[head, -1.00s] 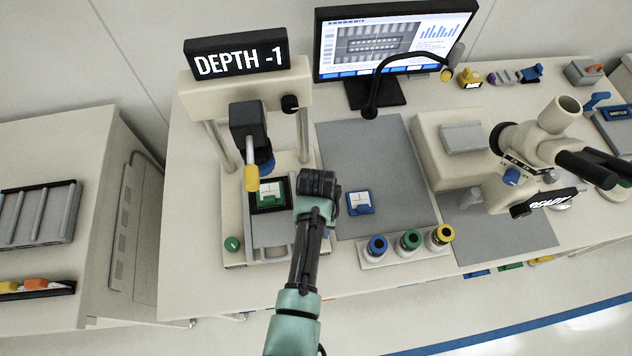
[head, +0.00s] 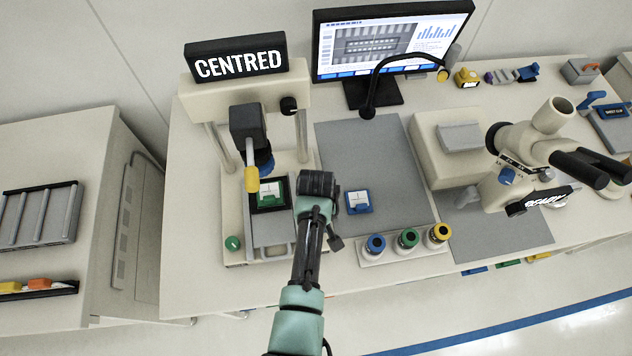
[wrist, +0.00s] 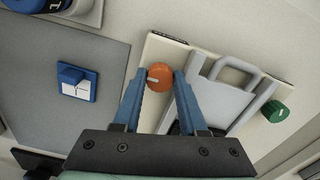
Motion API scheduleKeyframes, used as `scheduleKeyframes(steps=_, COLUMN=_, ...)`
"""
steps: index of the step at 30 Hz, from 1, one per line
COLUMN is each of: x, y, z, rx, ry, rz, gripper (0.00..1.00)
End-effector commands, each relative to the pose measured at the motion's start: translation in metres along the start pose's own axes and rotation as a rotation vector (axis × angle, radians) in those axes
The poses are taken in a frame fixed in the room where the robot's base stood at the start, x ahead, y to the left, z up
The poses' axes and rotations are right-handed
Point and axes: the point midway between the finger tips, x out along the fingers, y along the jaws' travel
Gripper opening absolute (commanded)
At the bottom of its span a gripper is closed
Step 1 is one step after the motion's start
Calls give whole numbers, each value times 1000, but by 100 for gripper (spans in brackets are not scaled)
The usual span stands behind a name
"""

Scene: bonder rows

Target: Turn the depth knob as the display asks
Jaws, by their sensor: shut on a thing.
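The display (head: 238,58) on top of the bonder reads "CENTRED" in the head view. In the wrist view, the orange knob (wrist: 160,72) with a white pointer line sits at the edge of the bonder's base. My gripper (wrist: 160,84) has its two blue fingers on either side of this knob, shut on it. In the head view my gripper (head: 318,188) is over the right side of the bonder base, and my arm hides the orange knob and the fingertips.
A green knob (head: 232,243) is at the base's front left; it also shows in the wrist view (wrist: 275,111). A blue part carrier (head: 358,201) lies on the grey mat (head: 395,160) to the right. Several ringed spools stand in a holder (head: 408,252). A microscope stands further right.

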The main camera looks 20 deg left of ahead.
Motion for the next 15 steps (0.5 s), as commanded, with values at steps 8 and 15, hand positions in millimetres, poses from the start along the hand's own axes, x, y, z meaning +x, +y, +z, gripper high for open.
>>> scheduleKeyframes(steps=8, x=-1, y=1, z=-2, rx=-3, ry=4, rz=1, gripper=0)
scheduleKeyframes(steps=15, x=-1, y=1, z=-2, rx=-3, ry=4, rz=1, gripper=65)
